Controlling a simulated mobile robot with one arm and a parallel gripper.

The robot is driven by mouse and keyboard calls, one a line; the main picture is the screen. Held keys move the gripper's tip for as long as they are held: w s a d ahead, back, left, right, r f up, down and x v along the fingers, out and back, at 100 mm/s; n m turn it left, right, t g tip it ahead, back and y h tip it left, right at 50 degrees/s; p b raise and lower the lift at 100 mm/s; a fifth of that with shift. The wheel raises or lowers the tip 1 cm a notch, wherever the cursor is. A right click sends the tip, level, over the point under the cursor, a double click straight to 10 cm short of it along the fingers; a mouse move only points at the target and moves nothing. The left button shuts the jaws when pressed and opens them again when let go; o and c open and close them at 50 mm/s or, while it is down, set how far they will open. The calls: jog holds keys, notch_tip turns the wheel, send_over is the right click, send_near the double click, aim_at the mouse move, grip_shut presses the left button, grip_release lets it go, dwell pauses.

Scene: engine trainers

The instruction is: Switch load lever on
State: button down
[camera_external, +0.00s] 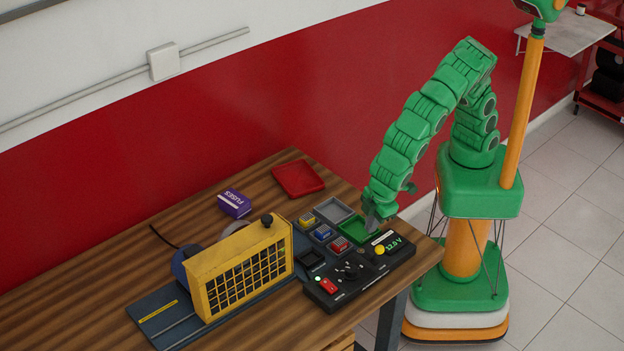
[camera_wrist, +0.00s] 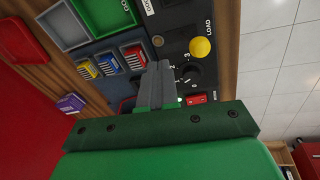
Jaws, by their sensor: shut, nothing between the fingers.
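The black control panel (camera_external: 335,296) lies at the table's right end. Its load lever has a yellow ball knob (camera_external: 380,249), beside a lit display reading about 12.5 V. In the wrist view the yellow knob (camera_wrist: 200,47) sits next to the word LOAD, to the upper right of my fingers. My gripper (camera_external: 371,224) points down near the green tray and the panel's far edge, apart from the yellow knob in the picture. In the wrist view my gripper (camera_wrist: 161,68) has its grey fingers together and empty. They hide part of the panel.
A black rotary knob (camera_external: 351,269) and a red switch (camera_external: 328,286) are on the panel. Behind it are a green tray (camera_external: 352,230), a grey tray (camera_external: 333,211) and small fuse bins. A yellow caged engine unit (camera_external: 205,282) stands left; a red tray (camera_external: 298,179) lies behind.

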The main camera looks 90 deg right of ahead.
jog(key=d+v, duration=0.1)
jog(key=v, duration=1)
jog(key=shift+a+r, duration=0.15)
jog(key=shift+a, duration=0.15)
jog(key=shift+s, duration=0.1)
